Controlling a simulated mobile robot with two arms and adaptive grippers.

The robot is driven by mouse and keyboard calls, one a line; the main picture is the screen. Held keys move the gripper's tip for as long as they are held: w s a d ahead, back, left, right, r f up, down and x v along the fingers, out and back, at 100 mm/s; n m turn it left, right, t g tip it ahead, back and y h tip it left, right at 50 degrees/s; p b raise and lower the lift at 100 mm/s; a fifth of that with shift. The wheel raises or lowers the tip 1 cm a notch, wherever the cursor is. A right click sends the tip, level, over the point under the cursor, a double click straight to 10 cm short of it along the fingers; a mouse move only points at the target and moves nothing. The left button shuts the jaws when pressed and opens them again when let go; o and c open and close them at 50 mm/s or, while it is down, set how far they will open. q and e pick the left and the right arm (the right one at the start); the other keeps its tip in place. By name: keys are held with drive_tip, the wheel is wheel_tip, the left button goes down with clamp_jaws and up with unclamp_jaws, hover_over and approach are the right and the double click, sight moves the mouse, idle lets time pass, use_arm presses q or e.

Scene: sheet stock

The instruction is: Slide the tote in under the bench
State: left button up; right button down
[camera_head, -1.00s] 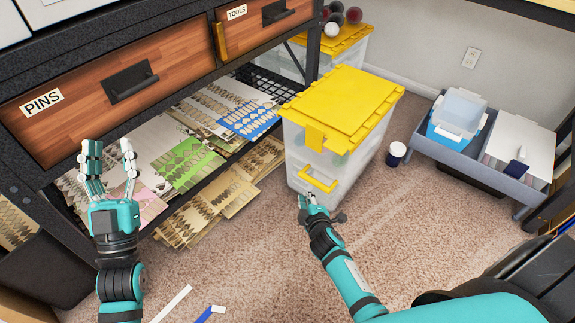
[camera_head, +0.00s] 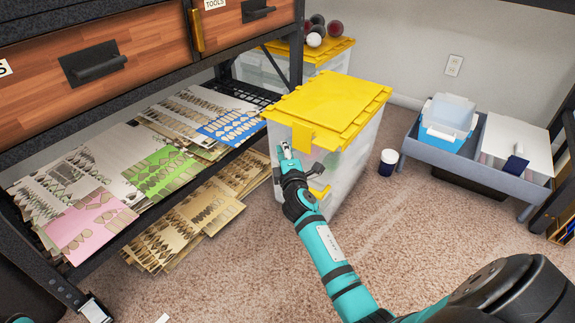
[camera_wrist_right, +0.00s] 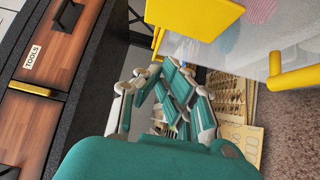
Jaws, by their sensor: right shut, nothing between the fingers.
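The tote (camera_head: 352,167) is a clear bin with a yellow lid (camera_head: 328,100), upright on the carpet beside the black-framed bench with wooden drawers (camera_head: 140,25). My right gripper (camera_head: 285,150) is shut and empty at the left front edge of the tote, near its yellow latch. In the right wrist view, the curled fingers (camera_wrist_right: 165,85) are below the yellow latch (camera_wrist_right: 195,15) and left of the yellow handle (camera_wrist_right: 275,75). Contact with the tote cannot be told. My left gripper is out of view.
Patterned sheets (camera_head: 165,170) fill the bench's low shelf; brown sheets (camera_head: 190,220) stick out below. Another yellow-lidded bin (camera_head: 262,72) stands behind the tote. A small jar (camera_head: 388,162) is to its right, then a low grey cart (camera_head: 470,160).

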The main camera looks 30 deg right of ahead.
sight(292, 138)
drive_tip(key=shift+w+d+b, duration=0.4)
drive_tip(key=shift+w+d, duration=0.45)
drive_tip(key=shift+d, duration=0.3)
drive_tip(key=shift+w+d+b, duration=0.4)
drive_tip(key=shift+w+d, duration=0.45)
drive_tip(key=shift+d, duration=0.25)
drive_tip(key=shift+d, duration=0.1)
